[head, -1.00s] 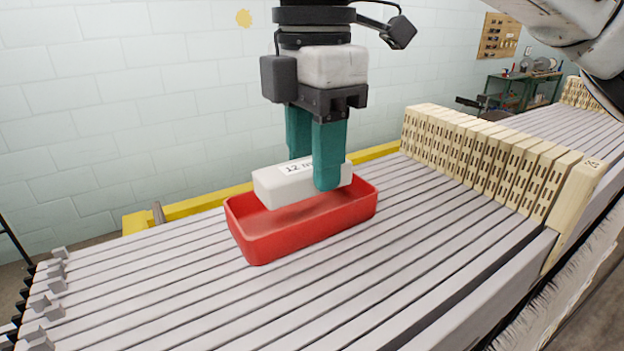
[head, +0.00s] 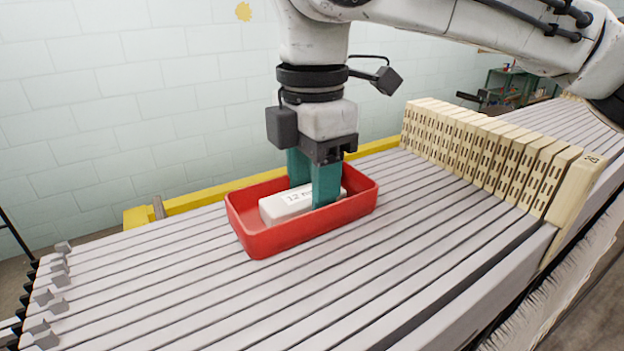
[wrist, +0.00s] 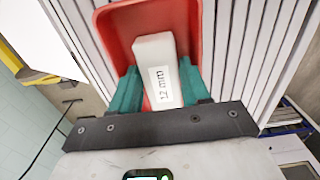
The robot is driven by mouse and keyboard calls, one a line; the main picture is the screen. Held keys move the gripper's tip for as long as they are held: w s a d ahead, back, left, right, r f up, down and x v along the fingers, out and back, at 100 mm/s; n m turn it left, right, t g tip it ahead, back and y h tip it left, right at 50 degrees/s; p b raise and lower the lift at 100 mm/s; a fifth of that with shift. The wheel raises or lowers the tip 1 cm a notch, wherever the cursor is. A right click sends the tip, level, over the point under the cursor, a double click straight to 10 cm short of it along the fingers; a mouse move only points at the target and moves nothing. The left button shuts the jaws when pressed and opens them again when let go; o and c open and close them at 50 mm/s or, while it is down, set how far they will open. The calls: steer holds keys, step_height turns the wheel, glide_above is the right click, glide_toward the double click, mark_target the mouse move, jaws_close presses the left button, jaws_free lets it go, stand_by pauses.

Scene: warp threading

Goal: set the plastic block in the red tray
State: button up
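The plastic block (head: 287,204) is white, with a "12 mm" label, and sits low inside the red tray (head: 262,242). Whether its underside touches the tray floor is hidden. My gripper (head: 312,184) reaches down into the tray with its teal fingers on either side of the block, shut on it. In the wrist view the block (wrist: 153,52) lies lengthwise between the two fingers (wrist: 160,90), with the red tray (wrist: 112,25) around it. The near finger hides part of the block in the head view.
The tray stands on a bed of grey slats (head: 180,275). A row of cream slotted blocks (head: 480,145) stands to the right. A yellow rail (head: 205,200) runs behind, before a tiled wall. The slats left and front of the tray are clear.

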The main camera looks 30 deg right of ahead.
steer(key=shift+o, duration=0.4)
steer(key=shift+r, duration=0.1)
step_height(320, 180, up, 12)
stand_by(0.3)
stand_by(0.6)
